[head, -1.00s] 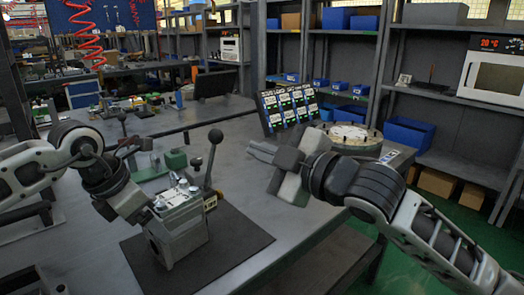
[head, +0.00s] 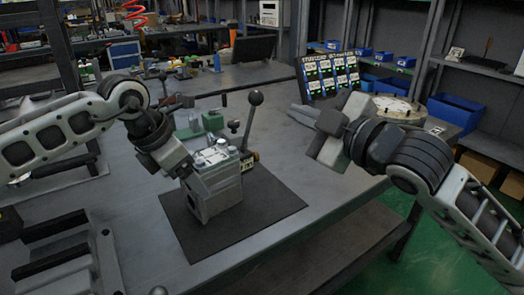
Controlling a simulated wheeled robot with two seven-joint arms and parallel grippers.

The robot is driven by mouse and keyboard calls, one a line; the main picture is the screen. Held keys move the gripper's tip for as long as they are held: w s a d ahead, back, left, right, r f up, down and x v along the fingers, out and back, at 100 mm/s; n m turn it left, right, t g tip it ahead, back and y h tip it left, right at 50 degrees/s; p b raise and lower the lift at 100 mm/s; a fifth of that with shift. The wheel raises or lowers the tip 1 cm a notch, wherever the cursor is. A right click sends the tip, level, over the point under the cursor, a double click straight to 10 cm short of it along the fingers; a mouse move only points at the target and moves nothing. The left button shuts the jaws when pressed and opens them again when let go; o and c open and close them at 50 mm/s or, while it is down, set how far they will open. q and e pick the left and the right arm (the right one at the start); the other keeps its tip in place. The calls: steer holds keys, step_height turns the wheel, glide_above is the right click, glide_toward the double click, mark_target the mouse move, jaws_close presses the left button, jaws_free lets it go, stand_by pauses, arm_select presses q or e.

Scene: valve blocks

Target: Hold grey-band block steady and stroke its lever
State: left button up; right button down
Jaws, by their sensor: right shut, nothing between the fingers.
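A grey valve block (head: 215,193) stands upright on a dark mat (head: 275,208), with bright fittings on its top. Its lever (head: 249,125) rises from the right side, nearly upright with a slight lean right, and ends in a dark round knob. I cannot make out a grey band clearly. My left gripper (head: 186,168) is against the block's upper left side; its fingertips are hidden, so its grip cannot be told. My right gripper (head: 298,110) is shut and empty, to the right of the knob and apart from it in the picture.
A green block (head: 208,125) with another dark-knobbed lever stands just behind. A sloping panel of lit labels (head: 328,75) and a round disc-like fixture (head: 398,108) are at the back right. The bench (head: 330,183) is clear right of the mat.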

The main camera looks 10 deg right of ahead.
arm_select(q)
steer(key=shift+r, duration=0.1)
stand_by(0.6)
steer(key=o, duration=2)
steer(key=shift+o, duration=0.2)
